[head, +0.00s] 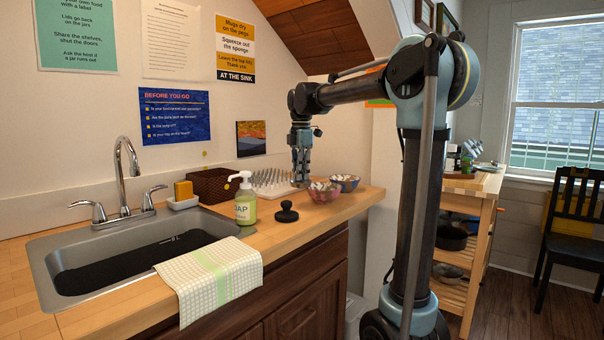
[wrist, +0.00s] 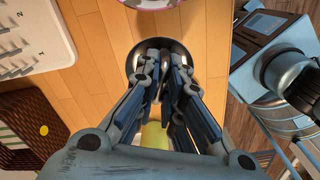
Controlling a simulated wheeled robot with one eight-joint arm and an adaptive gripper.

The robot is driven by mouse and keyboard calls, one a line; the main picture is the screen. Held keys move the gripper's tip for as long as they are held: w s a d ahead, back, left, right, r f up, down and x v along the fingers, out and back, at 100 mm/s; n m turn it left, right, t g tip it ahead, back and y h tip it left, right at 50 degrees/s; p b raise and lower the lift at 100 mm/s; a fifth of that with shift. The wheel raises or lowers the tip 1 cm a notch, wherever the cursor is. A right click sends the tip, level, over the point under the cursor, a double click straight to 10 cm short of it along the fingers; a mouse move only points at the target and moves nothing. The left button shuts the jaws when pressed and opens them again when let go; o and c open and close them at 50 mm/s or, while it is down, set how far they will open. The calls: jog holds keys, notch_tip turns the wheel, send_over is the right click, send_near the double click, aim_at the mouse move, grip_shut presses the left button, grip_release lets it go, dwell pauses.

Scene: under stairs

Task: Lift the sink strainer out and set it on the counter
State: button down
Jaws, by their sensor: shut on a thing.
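The sink strainer (head: 287,214) is a dark round piece with a small knob on top. It stands upright on the wooden counter (head: 275,236), to the right of the sink (head: 45,268). My gripper (head: 301,184) points straight down close to the strainer. In the wrist view my gripper (wrist: 162,78) has its fingers close together over the dark, shiny-rimmed strainer (wrist: 138,62) and is shut on it. The fingers hide the strainer's middle. The head view does not clearly show the contact with the knob.
A soap bottle (head: 245,204) stands left of the strainer, and a pink bowl (head: 323,193) and another bowl (head: 345,181) behind right. A drying rack (head: 272,186) and brown basket (head: 212,187) stand along the wall. A towel (head: 212,280) hangs over the front edge.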

jog(key=shift+d+f, duration=0.1)
jog(key=shift+f, duration=4.05)
jog(key=c, duration=1.2)
grip_release()
jog(key=shift+r, duration=0.15)
jog(key=shift+r, duration=3.85)
